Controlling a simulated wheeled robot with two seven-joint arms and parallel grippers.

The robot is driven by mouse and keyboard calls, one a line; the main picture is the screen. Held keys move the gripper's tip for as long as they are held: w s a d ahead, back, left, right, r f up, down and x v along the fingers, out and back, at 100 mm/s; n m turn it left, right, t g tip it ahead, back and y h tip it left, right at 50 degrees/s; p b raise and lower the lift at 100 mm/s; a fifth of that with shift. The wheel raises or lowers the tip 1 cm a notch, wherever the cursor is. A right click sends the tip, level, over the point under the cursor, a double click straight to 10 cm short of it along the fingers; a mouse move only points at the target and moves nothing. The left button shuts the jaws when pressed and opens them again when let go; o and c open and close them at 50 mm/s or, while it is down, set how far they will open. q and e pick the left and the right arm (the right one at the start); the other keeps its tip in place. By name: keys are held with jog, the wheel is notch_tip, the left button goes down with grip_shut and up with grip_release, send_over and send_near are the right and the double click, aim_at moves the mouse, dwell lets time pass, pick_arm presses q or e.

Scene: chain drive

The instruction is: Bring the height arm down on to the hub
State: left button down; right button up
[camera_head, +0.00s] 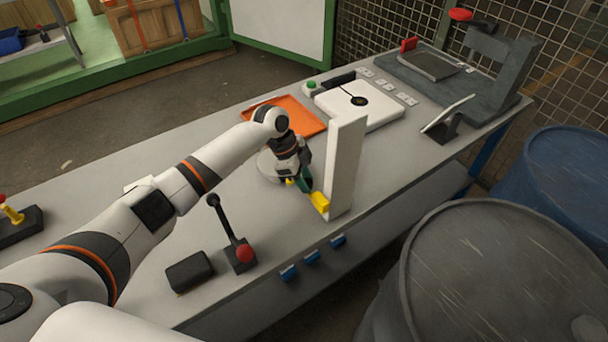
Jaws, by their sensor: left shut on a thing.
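A tall white post (345,165) stands upright near the table's front edge. A yellow block (320,202) sits at its lower left side and looks like part of the height arm. My left gripper (303,186) is shut on the height arm just left of the post, low over the table. A small yellow bit and a teal bit show at the fingers. A pale round disc (267,166), perhaps the hub, lies behind and left of the gripper, partly covered by it. The gap between arm and hub is hidden. My right gripper is out of view.
An orange tray (296,117) and a white flat device (372,112) lie farther back on the table (385,165). Barrels (480,270) stand off the right edge.

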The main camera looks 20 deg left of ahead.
pick_arm(q)
jog(key=c, duration=1.1)
grip_release()
jog(key=shift+r, duration=0.1)
jog(key=b+v, duration=0.1)
jog(key=v, duration=1)
jog(key=shift+a+r+b, duration=0.1)
jog(key=shift+r+b, duration=0.25)
jog(key=shift+r, duration=0.05)
